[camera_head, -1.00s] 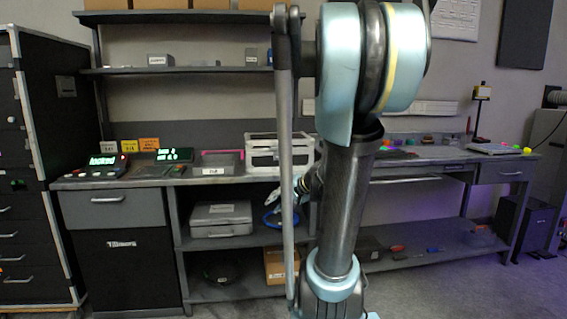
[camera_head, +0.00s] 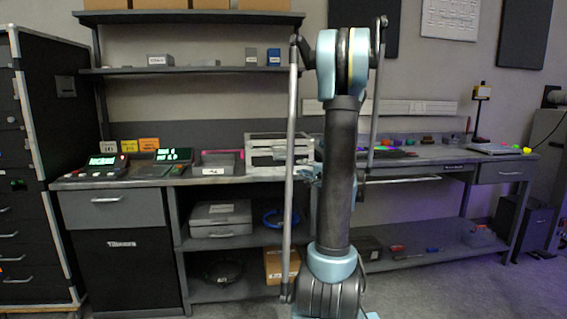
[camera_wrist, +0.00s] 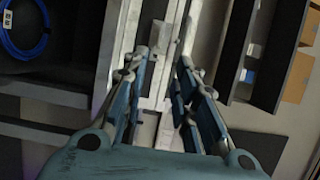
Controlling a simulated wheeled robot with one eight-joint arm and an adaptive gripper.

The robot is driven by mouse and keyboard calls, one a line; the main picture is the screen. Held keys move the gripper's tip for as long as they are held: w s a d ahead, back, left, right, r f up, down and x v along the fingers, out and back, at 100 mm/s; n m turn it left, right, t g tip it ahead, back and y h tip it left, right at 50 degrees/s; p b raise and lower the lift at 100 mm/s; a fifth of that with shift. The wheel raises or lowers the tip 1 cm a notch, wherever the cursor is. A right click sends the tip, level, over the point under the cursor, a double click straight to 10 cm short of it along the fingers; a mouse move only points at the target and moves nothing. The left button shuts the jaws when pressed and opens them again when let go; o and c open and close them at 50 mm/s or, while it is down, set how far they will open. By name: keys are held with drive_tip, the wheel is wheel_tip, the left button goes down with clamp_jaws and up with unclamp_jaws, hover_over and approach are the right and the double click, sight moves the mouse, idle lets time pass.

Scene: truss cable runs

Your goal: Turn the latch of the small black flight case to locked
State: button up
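A small case with pale metal edging and darker panels (camera_head: 262,152) stands on the bench, left of my arm. It is the likeliest flight case, but its panels look grey and I cannot make out its latch. My gripper shows in the wrist view (camera_wrist: 162,60), with its two blue-grey fingers apart. Pale metal strips and fittings (camera_wrist: 150,105) lie beyond and between the fingers. I cannot tell whether a finger touches them. In the head view, my gripper is small and partly hidden by my arm, near the case's right end.
A grey tray (camera_head: 216,168) sits close left of the case. Below are a grey case (camera_head: 220,220), a blue cable coil (camera_head: 272,219) and a cardboard box (camera_head: 276,267). A tall black rack (camera_head: 62,150) stands at the left. Shelves (camera_head: 190,70) hang above the bench.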

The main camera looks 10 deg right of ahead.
drive_tip(key=x, duration=1.6)
drive_tip(key=shift+w+a, duration=0.2)
drive_tip(key=shift+w, duration=0.15)
drive_tip(key=shift+r, duration=0.1)
clamp_jaws()
